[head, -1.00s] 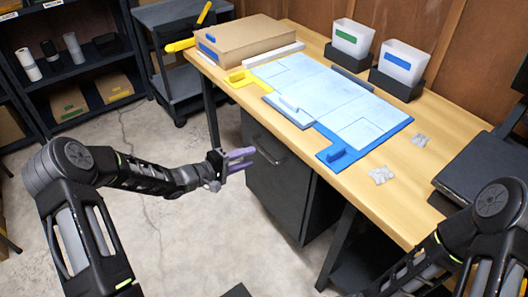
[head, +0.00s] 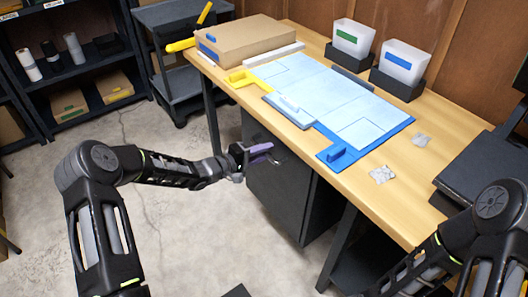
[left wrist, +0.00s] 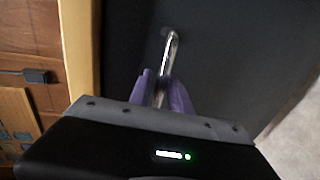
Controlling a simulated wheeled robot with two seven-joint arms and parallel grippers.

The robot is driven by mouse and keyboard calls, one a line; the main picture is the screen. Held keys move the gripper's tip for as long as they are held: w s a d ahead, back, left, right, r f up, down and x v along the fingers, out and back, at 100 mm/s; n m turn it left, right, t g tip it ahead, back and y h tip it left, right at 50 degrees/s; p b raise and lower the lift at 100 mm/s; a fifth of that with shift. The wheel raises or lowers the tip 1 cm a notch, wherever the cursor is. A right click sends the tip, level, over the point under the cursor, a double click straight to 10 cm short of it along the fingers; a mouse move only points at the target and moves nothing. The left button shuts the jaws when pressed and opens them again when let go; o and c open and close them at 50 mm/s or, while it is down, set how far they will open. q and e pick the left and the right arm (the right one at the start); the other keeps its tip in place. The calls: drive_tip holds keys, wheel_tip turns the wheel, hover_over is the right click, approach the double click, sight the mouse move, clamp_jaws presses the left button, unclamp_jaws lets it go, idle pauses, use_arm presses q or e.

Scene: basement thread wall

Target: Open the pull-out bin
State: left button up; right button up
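The pull-out bin (head: 277,191) is a dark grey cabinet front under the wooden workbench, and it looks closed. Its metal bar handle (left wrist: 170,48) shows in the left wrist view, running down between the purple fingers of my left gripper (left wrist: 161,88). The fingers stand apart, one on each side of the bar; contact with it is not clear. In the head view my left gripper (head: 262,152) is at the upper part of the bin front and hides most of the handle. My right arm is at the lower right, with its gripper out of view.
The workbench (head: 455,133) overhangs the bin and carries a blue and white board (head: 335,97), a cardboard box (head: 245,40) and two bins. A bench leg (head: 338,247) stands right of the bin.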

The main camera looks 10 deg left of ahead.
use_arm(q)
drive_tip(key=c, duration=0.4)
clamp_jaws()
drive_tip(key=shift+r, duration=0.1)
idle(0.6)
